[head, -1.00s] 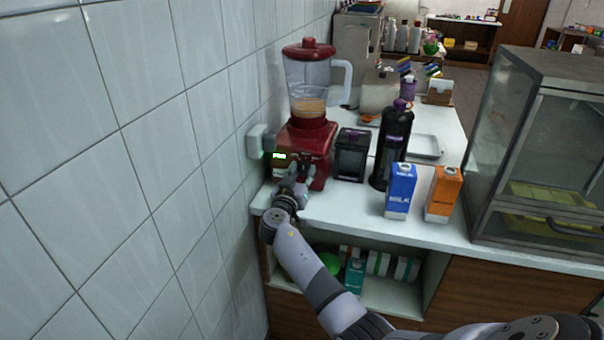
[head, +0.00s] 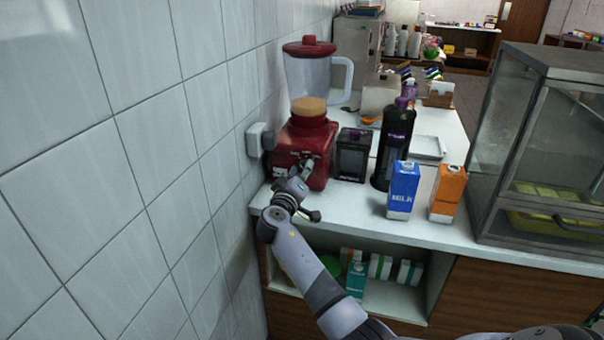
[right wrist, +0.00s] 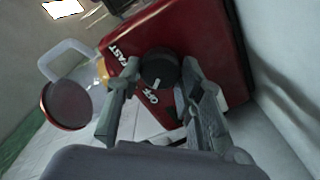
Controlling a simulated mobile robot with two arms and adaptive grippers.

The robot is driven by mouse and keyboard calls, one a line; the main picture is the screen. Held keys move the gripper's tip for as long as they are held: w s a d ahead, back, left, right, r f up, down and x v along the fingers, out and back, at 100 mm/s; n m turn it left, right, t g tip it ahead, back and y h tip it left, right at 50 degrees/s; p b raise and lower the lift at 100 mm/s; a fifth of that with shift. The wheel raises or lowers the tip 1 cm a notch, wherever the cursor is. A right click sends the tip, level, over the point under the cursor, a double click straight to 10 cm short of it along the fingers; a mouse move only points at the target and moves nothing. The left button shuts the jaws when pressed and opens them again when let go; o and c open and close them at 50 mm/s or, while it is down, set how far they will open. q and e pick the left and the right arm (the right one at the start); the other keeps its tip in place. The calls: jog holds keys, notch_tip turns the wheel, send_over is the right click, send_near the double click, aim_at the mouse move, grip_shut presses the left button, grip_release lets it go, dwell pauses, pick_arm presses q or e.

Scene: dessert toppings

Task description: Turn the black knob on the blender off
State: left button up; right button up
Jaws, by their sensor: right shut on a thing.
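The red blender (head: 313,150) stands on the white counter by the tiled wall, with a clear jug (head: 305,78) and red lid on top. The black knob (right wrist: 160,70) is on its red front face, between the words FAST and OFF in the right wrist view. A pale mark on the knob faces the OFF side. My right gripper (head: 297,172) is at the blender's front, its fingers on both sides of the knob and shut on it; it also shows in the right wrist view (right wrist: 158,88). The gripper hides the knob in the head view. My left gripper is out of view.
A wall socket (head: 259,140) is left of the blender. A small black box (head: 351,155), a black bottle (head: 393,145), a blue milk carton (head: 403,188) and an orange carton (head: 447,193) stand to its right. A glass case (head: 540,150) is farther right.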

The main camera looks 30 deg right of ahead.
jog(key=shift+f+n, duration=0.1)
jog(key=shift+n, duration=0.3)
jog(key=o, duration=1.2)
jog(key=shift+c, duration=0.2)
jog(key=shift+a, duration=0.1)
jog(key=v, duration=1.2)
